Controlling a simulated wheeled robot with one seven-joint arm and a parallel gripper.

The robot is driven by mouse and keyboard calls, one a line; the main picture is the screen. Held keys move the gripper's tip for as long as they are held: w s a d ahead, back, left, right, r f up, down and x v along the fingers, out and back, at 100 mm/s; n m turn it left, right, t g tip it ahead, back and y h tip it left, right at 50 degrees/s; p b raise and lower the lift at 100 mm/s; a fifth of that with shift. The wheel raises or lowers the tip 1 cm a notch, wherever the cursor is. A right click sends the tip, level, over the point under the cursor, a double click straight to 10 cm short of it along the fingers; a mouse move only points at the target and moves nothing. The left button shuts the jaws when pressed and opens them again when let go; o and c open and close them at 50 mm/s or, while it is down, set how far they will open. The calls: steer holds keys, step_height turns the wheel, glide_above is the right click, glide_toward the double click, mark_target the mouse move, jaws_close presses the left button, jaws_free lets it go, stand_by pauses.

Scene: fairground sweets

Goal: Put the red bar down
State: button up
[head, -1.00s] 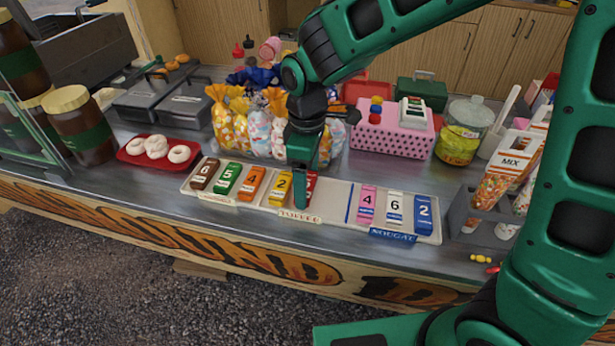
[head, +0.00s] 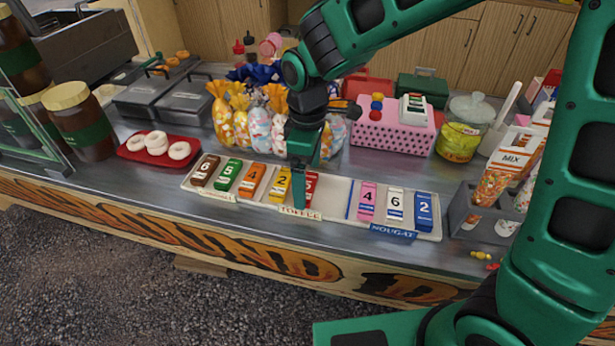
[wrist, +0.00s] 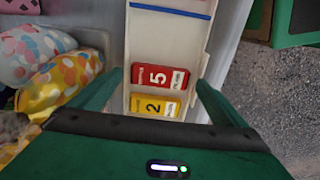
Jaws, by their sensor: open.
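The red bar (head: 311,184), marked 5, lies flat in the white tray (head: 334,194), beside the yellow bar (head: 281,186) marked 2. It is in the section labelled toffee, left of the blue divider line. In the head view my gripper (head: 299,203) stands over the tray and hides part of the red bar. In the wrist view the red bar (wrist: 160,77) lies between the two spread fingers of my gripper (wrist: 158,84), with a gap on each side. Nothing is held.
Brown, green and orange bars stand left of the yellow one. Pink, white and blue bars (head: 424,212) fill the nougat side. Wrapped bags (head: 241,125) stand close behind the tray, a pink basket (head: 393,137) behind right, a grey holder (head: 480,215) at right.

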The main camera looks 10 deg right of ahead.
mark_target(308, 186)
step_height(308, 186, up, 8)
steer(key=shift+f, duration=0.2)
stand_by(0.5)
